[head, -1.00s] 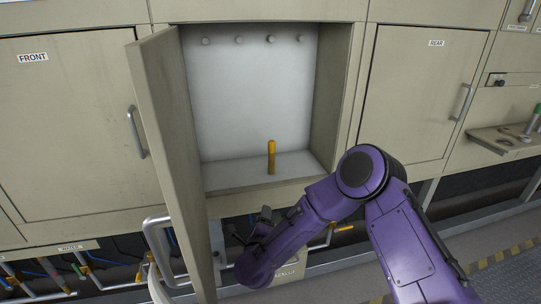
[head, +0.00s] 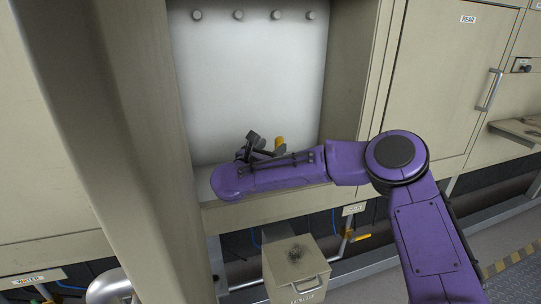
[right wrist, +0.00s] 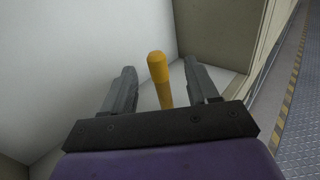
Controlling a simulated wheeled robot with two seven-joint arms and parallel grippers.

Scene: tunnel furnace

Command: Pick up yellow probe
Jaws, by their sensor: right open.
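The yellow probe (head: 279,143) stands upright on the floor of the open cabinet. In the head view only its top shows, and my right arm hides the rest. In the right wrist view the probe (right wrist: 159,78) stands between the two open fingers of my right gripper (right wrist: 162,86), nearer the right finger. I cannot see either finger touching it. In the head view the dark fingers of my right gripper (head: 253,144) are just left of the probe's top. My left gripper is not in view.
The open cabinet door (head: 95,130) stands tall at the left. The cabinet's right wall (head: 350,80) is beside my right arm. Several round knobs (head: 238,15) line the top of the white back wall. A small box with a handle (head: 296,270) is below the cabinet.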

